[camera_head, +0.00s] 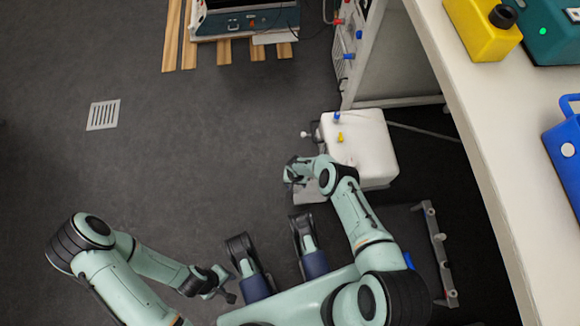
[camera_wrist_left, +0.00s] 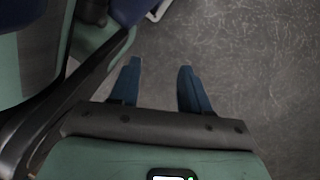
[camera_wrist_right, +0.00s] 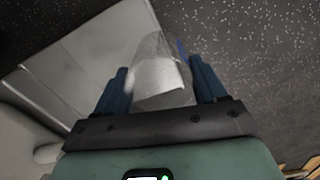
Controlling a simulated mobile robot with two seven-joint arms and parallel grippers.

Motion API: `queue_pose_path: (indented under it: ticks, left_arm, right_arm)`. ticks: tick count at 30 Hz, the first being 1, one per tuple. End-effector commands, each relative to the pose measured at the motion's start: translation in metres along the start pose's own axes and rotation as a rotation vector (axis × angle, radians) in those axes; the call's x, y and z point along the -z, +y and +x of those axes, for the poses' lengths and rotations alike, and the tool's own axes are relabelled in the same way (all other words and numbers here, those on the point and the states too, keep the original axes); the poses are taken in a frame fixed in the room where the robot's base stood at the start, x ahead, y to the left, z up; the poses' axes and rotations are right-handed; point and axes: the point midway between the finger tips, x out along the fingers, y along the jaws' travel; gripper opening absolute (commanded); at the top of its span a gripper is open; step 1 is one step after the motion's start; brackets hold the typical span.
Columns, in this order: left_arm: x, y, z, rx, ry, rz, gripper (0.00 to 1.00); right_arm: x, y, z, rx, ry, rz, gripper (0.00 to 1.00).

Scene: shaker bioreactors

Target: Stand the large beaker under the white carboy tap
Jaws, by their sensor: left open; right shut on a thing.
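The white carboy (camera_head: 362,145) stands on the floor beside the bench, with blue and yellow fittings on top. Its tap (camera_head: 308,134) sticks out on the left side. My right gripper (camera_head: 289,178) is just below and left of the tap in the head view. In the right wrist view it (camera_wrist_right: 158,66) is shut on the clear large beaker (camera_wrist_right: 160,76), seen between the fingers. The beaker is hard to make out in the head view. My left gripper (camera_head: 230,290) is open and empty, low left; it also shows in the left wrist view (camera_wrist_left: 158,70).
A pale flat plate (camera_head: 310,194) lies below the carboy, close to my right gripper. A white bench (camera_head: 475,130) runs along the right, with a yellow container (camera_head: 483,30) on it. A rack (camera_head: 360,40) stands behind the carboy. The floor on the left is clear, with a drain grate (camera_head: 103,115).

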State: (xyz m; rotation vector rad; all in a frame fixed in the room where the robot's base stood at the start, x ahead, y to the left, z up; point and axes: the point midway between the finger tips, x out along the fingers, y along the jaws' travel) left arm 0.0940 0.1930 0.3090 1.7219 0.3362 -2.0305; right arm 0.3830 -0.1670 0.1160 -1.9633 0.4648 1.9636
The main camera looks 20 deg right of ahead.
Motion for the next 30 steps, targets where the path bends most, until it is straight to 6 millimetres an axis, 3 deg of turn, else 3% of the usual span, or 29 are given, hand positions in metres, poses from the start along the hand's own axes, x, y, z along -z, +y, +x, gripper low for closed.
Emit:
queue_pose_path:
  ticks: [22,30]
  left_arm:
    - [0.015,0.012,-0.011,-0.025,0.059,0.019,0.47]
    - [0.003,0.002,-0.001,-0.005,0.01,0.004,0.47]
  right_arm:
    - [0.015,0.062,0.0,-0.004,0.001,0.004,0.41]
    - [0.014,0.06,0.009,-0.002,0.001,0.0,0.41]
